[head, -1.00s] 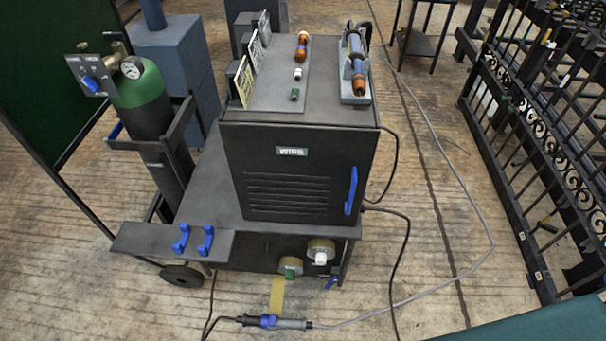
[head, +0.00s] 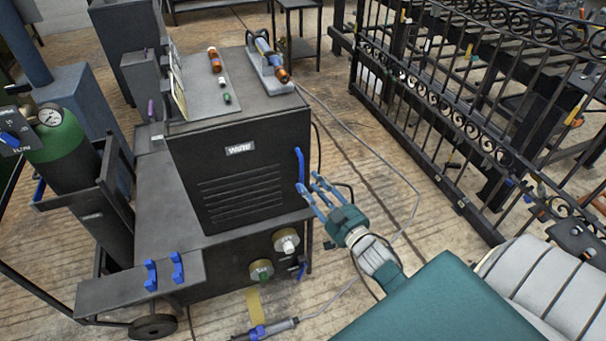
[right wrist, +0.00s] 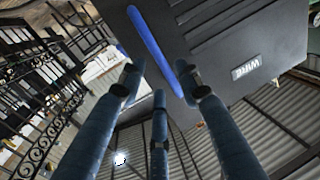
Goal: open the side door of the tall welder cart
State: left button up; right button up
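The tall welder cart carries a black cabinet whose side door (head: 240,187) is marked WIRE and has louvred slots. The door looks shut. Its blue upright handle (head: 300,168) is at the door's right edge. My right gripper (head: 312,190) is just right of and below the handle, fingers spread and empty, pointing at it. In the right wrist view the handle (right wrist: 155,50) runs diagonally past the fingertips (right wrist: 160,85), near the gap between them; I cannot tell whether they touch. The WIRE label (right wrist: 246,67) shows there too. My left gripper is not in view.
A green gas cylinder (head: 62,150) stands on the cart's left. A torch (head: 265,330) and its cable lie on the floor in front. Black iron gate panels (head: 440,120) stand to the right. Some bare floor (head: 375,155) separates cart and gate.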

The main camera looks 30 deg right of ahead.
jog(key=w, duration=0.5)
jog(key=shift+w+d+f, duration=0.1)
jog(key=shift+w, duration=0.3)
grip_shut()
